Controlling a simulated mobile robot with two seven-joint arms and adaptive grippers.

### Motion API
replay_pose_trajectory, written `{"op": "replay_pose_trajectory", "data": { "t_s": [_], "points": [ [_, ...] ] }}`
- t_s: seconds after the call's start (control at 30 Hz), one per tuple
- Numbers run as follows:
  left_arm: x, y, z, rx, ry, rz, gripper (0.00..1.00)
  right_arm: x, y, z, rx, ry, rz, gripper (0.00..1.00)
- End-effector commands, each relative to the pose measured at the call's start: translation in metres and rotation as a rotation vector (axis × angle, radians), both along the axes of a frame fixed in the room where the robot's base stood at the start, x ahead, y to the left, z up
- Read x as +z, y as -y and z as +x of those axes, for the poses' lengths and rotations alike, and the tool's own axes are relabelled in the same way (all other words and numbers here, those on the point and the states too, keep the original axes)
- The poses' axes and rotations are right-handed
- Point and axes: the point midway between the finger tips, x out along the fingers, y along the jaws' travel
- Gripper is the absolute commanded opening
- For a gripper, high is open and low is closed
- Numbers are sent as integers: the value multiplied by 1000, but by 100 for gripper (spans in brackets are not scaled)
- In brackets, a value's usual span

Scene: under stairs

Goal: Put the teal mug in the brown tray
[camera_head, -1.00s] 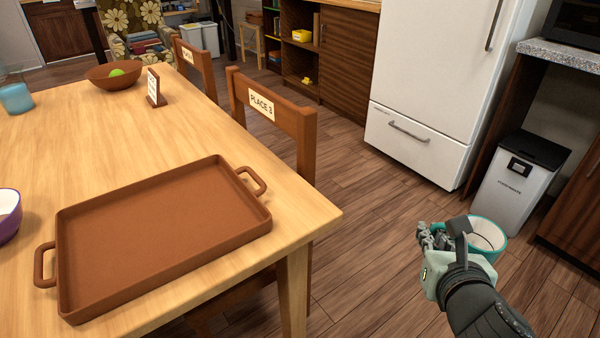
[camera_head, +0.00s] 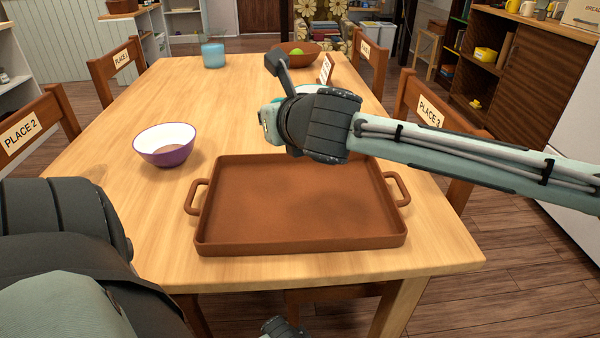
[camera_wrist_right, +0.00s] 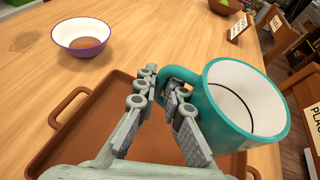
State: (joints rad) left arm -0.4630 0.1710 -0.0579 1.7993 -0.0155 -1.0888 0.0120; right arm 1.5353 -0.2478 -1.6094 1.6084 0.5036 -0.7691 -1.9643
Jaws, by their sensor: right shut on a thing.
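The teal mug (camera_wrist_right: 235,122), white inside, shows in the right wrist view with its opening partly facing the camera. My right gripper (camera_wrist_right: 166,92) is shut on its handle. In the head view this gripper (camera_head: 270,122) is above the table near the far edge of the tray, and its hand and wrist hide nearly all of the mug. The brown tray (camera_head: 300,247), with a handle at each end, lies empty on the table. Of my left arm, only dark and pale links show at lower left, with a small part (camera_head: 283,327) at the bottom edge; its fingers are hidden.
A purple bowl (camera_head: 165,154), white inside, stands left of the tray. A blue cup (camera_head: 213,60), a brown bowl (camera_head: 298,62) with a green ball and a small sign (camera_head: 326,68) stand farther back. Chairs surround the wooden table (camera_head: 120,225).

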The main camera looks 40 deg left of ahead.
Motion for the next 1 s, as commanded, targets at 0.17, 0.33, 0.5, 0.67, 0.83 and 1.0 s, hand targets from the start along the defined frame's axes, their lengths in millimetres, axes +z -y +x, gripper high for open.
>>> {"op": "replay_pose_trajectory", "data": {
  "t_s": [0.17,0.33,0.5,0.67,0.83,1.0],
  "points": [
    [8,2,2,3,6,-4,40,-9,-29,-20,59,4,0,0],
    [11,2,-1,2,6,-5,40,-24,-14,-9,63,-4,1,0],
    [10,2,-3,3,3,-5,40,-47,21,12,61,-4,1,0],
    [2,1,-7,5,-11,-4,40,-67,49,28,63,-2,2,0],
    [-1,0,-4,5,-4,-6,40,-78,64,37,66,0,3,0],
    [1,1,3,5,7,-6,40,-95,66,38,65,-3,3,0]
  ]
}}
